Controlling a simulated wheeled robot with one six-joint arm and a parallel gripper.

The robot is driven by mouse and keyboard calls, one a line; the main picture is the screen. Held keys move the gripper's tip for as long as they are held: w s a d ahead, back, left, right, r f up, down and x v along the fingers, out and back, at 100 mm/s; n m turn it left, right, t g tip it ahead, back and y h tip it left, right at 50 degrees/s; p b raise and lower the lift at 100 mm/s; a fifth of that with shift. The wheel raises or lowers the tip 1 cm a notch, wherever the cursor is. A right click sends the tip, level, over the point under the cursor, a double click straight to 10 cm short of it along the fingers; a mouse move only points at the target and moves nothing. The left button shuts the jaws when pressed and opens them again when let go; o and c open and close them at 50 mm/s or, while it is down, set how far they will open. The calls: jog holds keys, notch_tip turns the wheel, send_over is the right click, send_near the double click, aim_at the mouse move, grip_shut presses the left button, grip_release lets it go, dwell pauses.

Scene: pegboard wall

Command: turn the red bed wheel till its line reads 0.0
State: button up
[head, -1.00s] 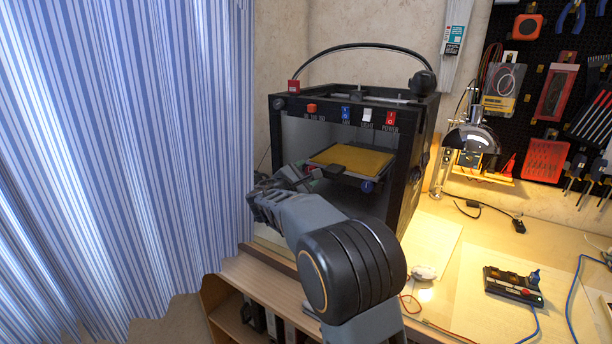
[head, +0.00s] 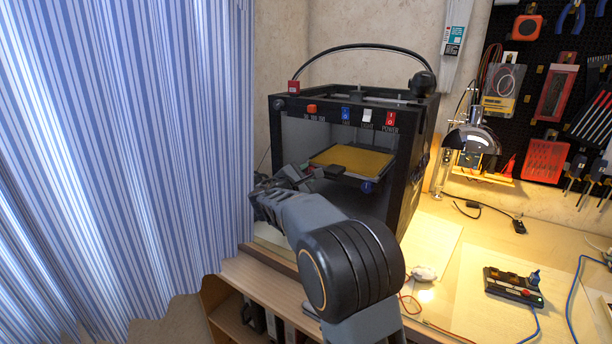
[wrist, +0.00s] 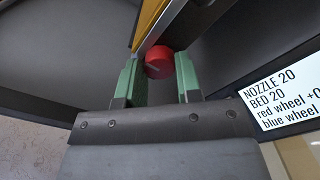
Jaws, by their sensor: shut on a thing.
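The red bed wheel (wrist: 159,62) sits under the edge of the yellow bed (wrist: 147,22) in the wrist view. A short pale line on its face lies slightly tilted. My gripper (wrist: 158,75) has its two green fingers on either side of the wheel and is shut on it. In the head view my gripper (head: 292,178) reaches into the printer's open front at the bed's front left, and the red wheel is hidden there.
The black printer frame (head: 412,165) surrounds the yellow bed (head: 352,159). A blue wheel (head: 367,187) hangs under the bed's front right. A striped curtain (head: 125,150) is at the left. The desk right of the printer holds a lamp (head: 472,138) and a black box (head: 513,283).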

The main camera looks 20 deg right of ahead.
jog(key=shift+n+p, duration=0.3)
jog(key=shift+r+n+p, duration=0.2)
jog(key=shift+n+p, duration=0.7)
jog(key=shift+p, duration=0.15)
jog(key=n+p, duration=0.3)
jog(key=shift+n+p, duration=0.3)
jog(key=shift+p, duration=0.05)
jog(key=n+p, duration=0.3)
jog(key=shift+f+n+g+p, duration=0.15)
jog(key=shift+n+g+p, duration=0.15)
jog(key=shift+n+p, duration=1.1)
jog(key=shift+f, duration=0.1)
jog(key=o, duration=0.9)
jog(key=shift+o, duration=0.2)
